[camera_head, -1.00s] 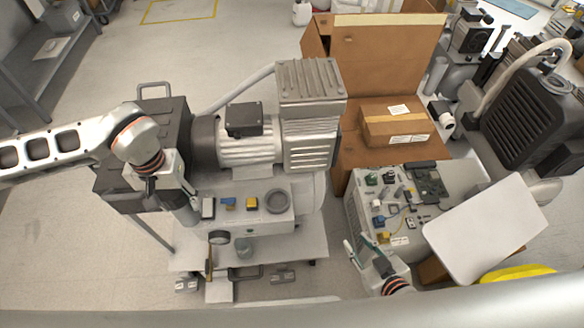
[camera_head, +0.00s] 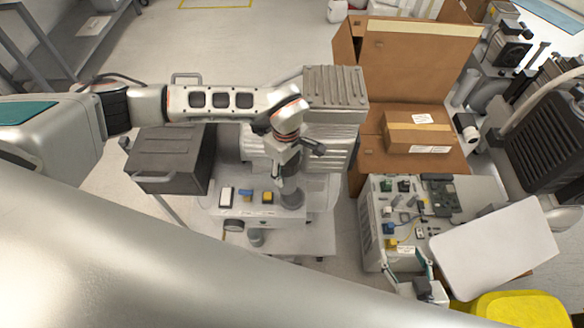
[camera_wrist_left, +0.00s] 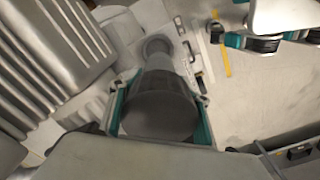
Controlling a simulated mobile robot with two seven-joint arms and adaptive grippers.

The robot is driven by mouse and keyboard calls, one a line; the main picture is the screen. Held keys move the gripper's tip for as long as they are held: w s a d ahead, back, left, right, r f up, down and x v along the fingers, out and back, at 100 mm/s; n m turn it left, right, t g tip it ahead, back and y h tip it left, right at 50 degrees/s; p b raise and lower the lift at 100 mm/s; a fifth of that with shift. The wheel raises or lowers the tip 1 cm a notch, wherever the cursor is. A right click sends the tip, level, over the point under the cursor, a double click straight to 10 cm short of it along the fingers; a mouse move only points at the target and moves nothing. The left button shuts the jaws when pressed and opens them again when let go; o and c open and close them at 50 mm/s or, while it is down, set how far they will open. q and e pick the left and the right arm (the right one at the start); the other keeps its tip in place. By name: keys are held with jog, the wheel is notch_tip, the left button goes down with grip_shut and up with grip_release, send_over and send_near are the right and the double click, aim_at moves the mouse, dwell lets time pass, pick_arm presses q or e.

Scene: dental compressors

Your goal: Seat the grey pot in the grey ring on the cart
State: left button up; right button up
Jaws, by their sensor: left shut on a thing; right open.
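My left gripper (camera_head: 290,180) is over the right part of the cart top, at the grey ring (camera_head: 292,201). In the left wrist view its teal-edged fingers (camera_wrist_left: 160,115) are shut on the dark grey pot (camera_wrist_left: 158,105), one on each side. The pot's far end points at the round grey ring (camera_wrist_left: 157,46). The gripper and pot partly cover the ring in the head view, and I cannot tell whether the pot touches or sits in it. My right gripper (camera_head: 411,273) is open and empty, low by the front of the bench with small parts.
The cart top (camera_head: 240,212) also bears a white block, a blue block and a yellow block (camera_head: 267,197). A large grey compressor (camera_head: 335,95) stands directly behind. Cardboard boxes (camera_head: 415,130) and a parts bench (camera_head: 460,215) are to the right.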

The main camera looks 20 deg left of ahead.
aim_at(293, 184)
pick_arm(q)
jog(key=shift+w+d+f+n, duration=0.1)
jog(key=shift+d+f+n, duration=0.05)
jog(key=shift+d+n, duration=0.25)
jog(key=shift+w+d+f+n, duration=0.1)
jog(key=shift+d+n, duration=0.15)
jog(key=shift+n, duration=0.25)
jog(key=shift+f+b, duration=2.05)
jog(key=shift+f, duration=0.9)
jog(key=shift+d+p, duration=0.1)
jog(key=shift+p, duration=0.2)
jog(key=shift+f+b, duration=0.3)
jog(key=shift+f, duration=0.25)
jog(key=o, duration=1.5)
jog(key=shift+o, duration=0.2)
jog(key=shift+s, duration=0.1)
